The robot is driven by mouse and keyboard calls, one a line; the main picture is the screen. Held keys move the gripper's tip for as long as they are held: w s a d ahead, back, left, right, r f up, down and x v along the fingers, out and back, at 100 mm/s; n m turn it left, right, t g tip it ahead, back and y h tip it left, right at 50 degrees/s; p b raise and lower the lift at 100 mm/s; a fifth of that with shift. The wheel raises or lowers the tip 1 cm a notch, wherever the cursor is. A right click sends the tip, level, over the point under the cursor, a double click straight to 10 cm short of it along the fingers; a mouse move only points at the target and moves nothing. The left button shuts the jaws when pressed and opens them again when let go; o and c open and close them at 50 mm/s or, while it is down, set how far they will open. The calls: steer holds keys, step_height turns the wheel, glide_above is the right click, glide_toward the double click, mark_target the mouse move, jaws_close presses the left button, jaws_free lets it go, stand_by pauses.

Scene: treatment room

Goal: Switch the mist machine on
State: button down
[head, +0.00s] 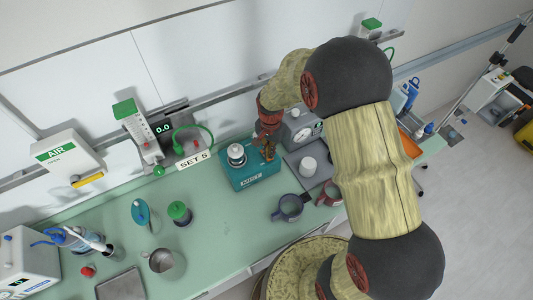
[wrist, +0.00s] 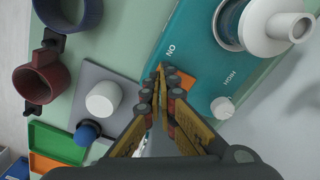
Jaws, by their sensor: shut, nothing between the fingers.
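The mist machine (head: 262,176) is a teal box on the green worktop, with a white and grey nozzle cup (head: 236,153) on top. In the wrist view its teal top (wrist: 187,40) carries the words ON and HIGH. A small white knob (wrist: 222,107) sits by HIGH. An orange patch, perhaps the switch (wrist: 187,78), lies below ON, partly hidden by my fingers. My gripper (head: 268,154) is over the right part of the machine. In the wrist view my gripper (wrist: 162,74) is shut and empty, its tips beside the orange patch. I cannot tell whether they touch it.
A grey tray (wrist: 88,73) with a white cup (wrist: 104,98) lies beside the machine. A blue mug (head: 289,206) and a red mug (head: 328,192) stand in front. A grey device with a dial (head: 302,127) is behind. The worktop (head: 215,245) front centre is clear.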

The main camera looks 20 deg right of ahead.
steer(key=shift+f+b, duration=0.6)
steer(key=shift+f, duration=0.35)
stand_by(0.6)
steer(key=shift+r+p, duration=2.2)
steer(key=shift+r, duration=1.35)
steer(key=shift+s+n, duration=0.1)
steer(key=shift+n, duration=0.4)
steer(key=s+r+n+t+b, duration=0.2)
steer(key=s+r+n+b, duration=0.2)
steer(key=s+b, duration=0.5)
steer(key=s+r+n+t+b, duration=0.3)
steer(key=s+r+b, duration=0.5)
steer(key=s, duration=0.5)
steer(key=shift+s+r+n+t+b, duration=0.25)
steer(key=shift+n+b, duration=0.2)
steer(key=shift+n, duration=0.45)
